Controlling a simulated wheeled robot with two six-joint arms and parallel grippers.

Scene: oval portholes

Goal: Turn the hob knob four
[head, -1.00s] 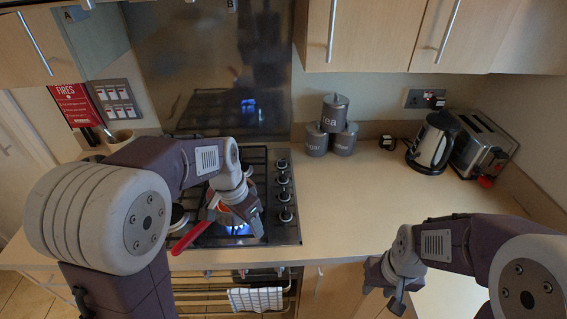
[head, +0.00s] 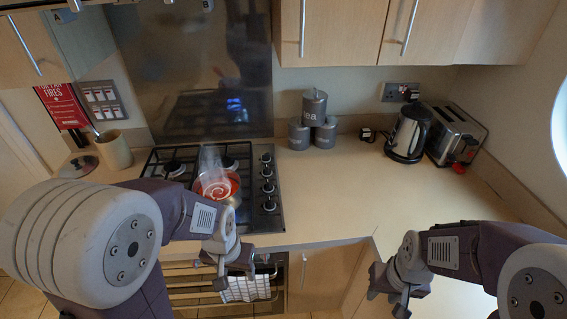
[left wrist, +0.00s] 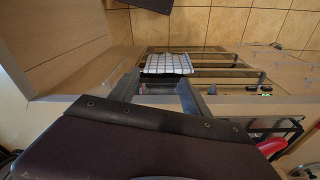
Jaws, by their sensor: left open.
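The hob (head: 262,222) is set in the worktop, with a column of several dark knobs along its right side. The nearest knob (head: 269,206) is at the front end of that column; I cannot read which is number four. My left gripper (head: 228,268) is open and low in front of the hob's front edge, nearer to me than the knobs and apart from them. My right gripper (head: 394,288) is in front of the worktop, well right of the hob; its jaws are too unclear to judge.
A checked towel (head: 246,288) hangs on the oven rail below. Canisters (head: 313,125), a kettle (head: 409,132) and a toaster (head: 455,135) stand behind clear worktop.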

